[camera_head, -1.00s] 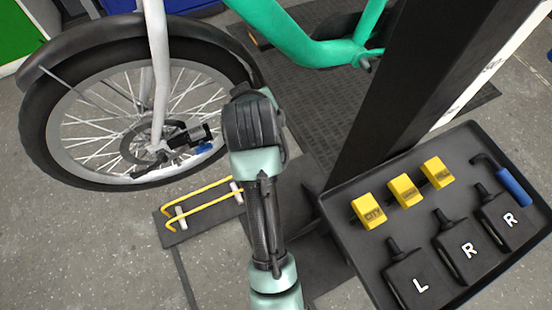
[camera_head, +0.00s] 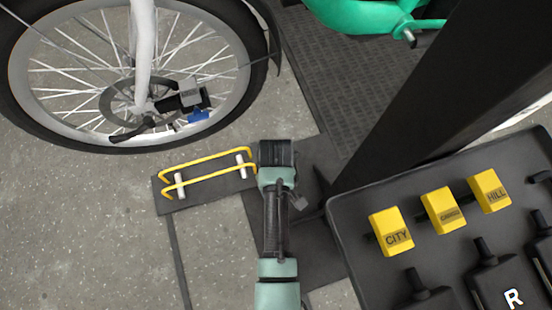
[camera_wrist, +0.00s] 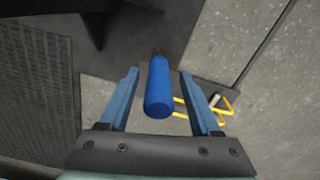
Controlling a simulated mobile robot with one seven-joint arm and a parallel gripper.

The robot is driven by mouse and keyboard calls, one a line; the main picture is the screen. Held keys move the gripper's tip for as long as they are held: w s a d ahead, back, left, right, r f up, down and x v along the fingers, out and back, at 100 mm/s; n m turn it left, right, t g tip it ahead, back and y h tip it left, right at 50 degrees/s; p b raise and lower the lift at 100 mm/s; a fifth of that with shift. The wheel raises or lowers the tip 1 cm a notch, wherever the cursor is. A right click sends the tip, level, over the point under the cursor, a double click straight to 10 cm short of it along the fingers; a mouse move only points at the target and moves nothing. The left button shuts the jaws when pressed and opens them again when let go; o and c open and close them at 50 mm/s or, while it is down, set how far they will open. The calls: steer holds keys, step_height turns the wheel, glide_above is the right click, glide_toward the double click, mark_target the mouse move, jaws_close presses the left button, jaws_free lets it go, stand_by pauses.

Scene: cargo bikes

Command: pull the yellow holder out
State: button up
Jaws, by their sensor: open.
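A yellow wire holder (camera_head: 208,172), two long bars with bent ends, lies on a dark plate (camera_head: 172,205) on the floor, just left of my arm's end in the head view. White pegs stand at its bars. Part of it shows in the wrist view (camera_wrist: 229,104), beyond and beside the right finger. My gripper (camera_wrist: 159,74) is open, with its two blue fingers apart. A blue cylinder (camera_wrist: 158,90) with a thin dark tip shows between the fingers; I cannot tell if it touches them. In the head view my fingers are hidden behind the wrist.
A black tray (camera_head: 345,225) at the right holds yellow blocks (camera_head: 391,232) and black lettered pieces (camera_head: 490,285). A dark post (camera_head: 440,90) stands behind it. A bike wheel (camera_head: 75,80) is at upper left. The grey floor at lower left is clear.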

steer(key=shift+f+b, duration=0.6)
steer(key=shift+f, duration=1)
jaws_close()
